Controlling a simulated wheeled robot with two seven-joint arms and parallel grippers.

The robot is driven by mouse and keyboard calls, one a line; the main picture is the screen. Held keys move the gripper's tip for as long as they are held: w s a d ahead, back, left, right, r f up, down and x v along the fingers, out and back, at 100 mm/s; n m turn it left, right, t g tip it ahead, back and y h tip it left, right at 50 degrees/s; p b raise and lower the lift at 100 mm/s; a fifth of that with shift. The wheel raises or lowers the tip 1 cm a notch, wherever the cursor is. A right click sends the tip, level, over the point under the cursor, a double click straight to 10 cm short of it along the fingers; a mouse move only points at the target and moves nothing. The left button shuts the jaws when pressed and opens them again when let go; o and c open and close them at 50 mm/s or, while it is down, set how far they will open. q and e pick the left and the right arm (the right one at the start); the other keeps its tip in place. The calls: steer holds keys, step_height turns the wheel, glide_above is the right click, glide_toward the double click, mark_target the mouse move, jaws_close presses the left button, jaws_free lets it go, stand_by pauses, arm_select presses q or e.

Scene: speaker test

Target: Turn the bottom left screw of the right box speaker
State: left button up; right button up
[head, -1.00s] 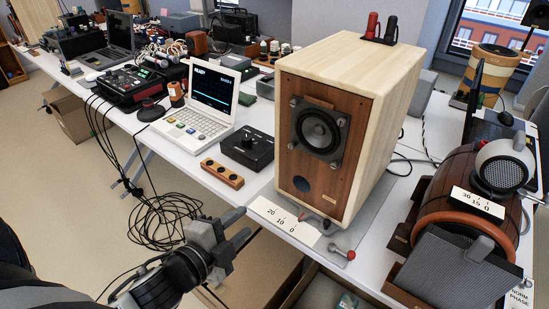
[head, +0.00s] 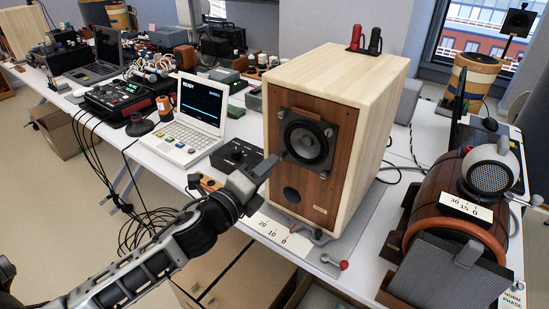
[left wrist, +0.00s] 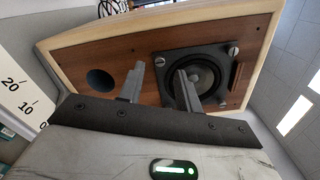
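The right box speaker (head: 345,200) has a pale wooden cabinet, brown front and dark square driver plate with silver corner screws. My left gripper (head: 265,168) is in front of its front face, by the plate's lower left corner. In the left wrist view the speaker front (left wrist: 120,60) appears turned on its side. There my left gripper (left wrist: 160,80) is open, its two fingers apart. The bottom left screw (left wrist: 159,62) shows small between the fingertips; contact cannot be told. In the head view the gripper largely covers that screw. My right gripper is not in view.
A white computer (head: 190,120), a black knob box (head: 235,155) and a scale card (head: 272,229) are left of and before the speaker. A red-tipped lever (head: 343,265) is at its front. A barrel-like device (head: 450,200) stands at right. Loose cables hang at left.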

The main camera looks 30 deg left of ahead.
mark_target(281, 156)
arm_select(q)
steer(key=w, duration=0.3)
steer(key=shift+w+d, duration=0.25)
steer(key=shift+d, duration=0.05)
jaws_close()
steer(key=shift+m, duration=0.3)
